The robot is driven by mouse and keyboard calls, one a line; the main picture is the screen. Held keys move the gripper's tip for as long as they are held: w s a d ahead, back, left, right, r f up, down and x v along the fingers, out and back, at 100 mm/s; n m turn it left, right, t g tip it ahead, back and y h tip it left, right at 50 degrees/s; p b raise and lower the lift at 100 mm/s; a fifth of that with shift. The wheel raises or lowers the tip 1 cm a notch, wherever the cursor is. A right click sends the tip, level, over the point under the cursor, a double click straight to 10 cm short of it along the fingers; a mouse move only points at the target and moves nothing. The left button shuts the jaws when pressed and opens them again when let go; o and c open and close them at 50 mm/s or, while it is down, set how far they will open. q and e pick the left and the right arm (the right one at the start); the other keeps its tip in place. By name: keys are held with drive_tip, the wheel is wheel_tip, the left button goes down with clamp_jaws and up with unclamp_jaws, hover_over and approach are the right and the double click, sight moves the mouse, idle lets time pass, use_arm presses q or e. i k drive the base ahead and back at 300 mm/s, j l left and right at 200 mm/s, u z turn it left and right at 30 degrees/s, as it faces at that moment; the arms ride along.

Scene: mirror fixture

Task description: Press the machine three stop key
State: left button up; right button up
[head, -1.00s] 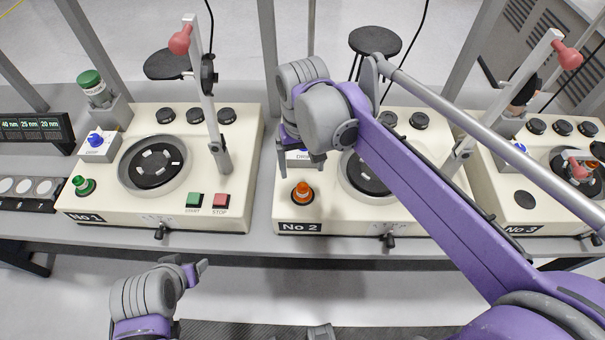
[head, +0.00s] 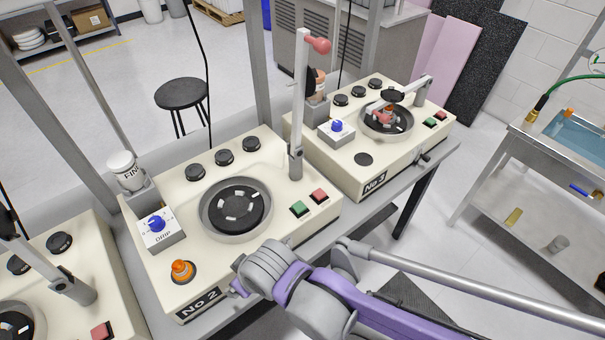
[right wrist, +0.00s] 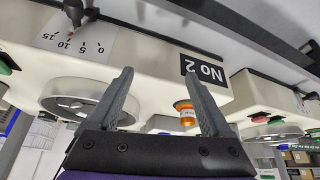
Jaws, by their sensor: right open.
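Machine three (head: 345,165), a cream unit labelled No 3, stands at the upper right of the head view. Its red stop key (head: 441,115) is at its right front corner, beside the green start key (head: 430,123). My right gripper (head: 236,288) is low in front of machine two, near its No 2 label and well apart from the stop key. Its fingers (right wrist: 160,100) stand apart and empty in the right wrist view. My left gripper is out of view.
Machine two (head: 165,280) has an orange-capped bottle (head: 181,270) and its own red stop key (head: 319,196). An upright lever arm (head: 300,105) rises between machines two and three. A metal sink table (head: 540,150) stands at the right, with open floor between.

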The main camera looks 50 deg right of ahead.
sight(440, 115)
drive_tip(key=k+l, duration=0.1)
drive_tip(key=k, duration=0.45)
drive_tip(key=z, duration=2.05)
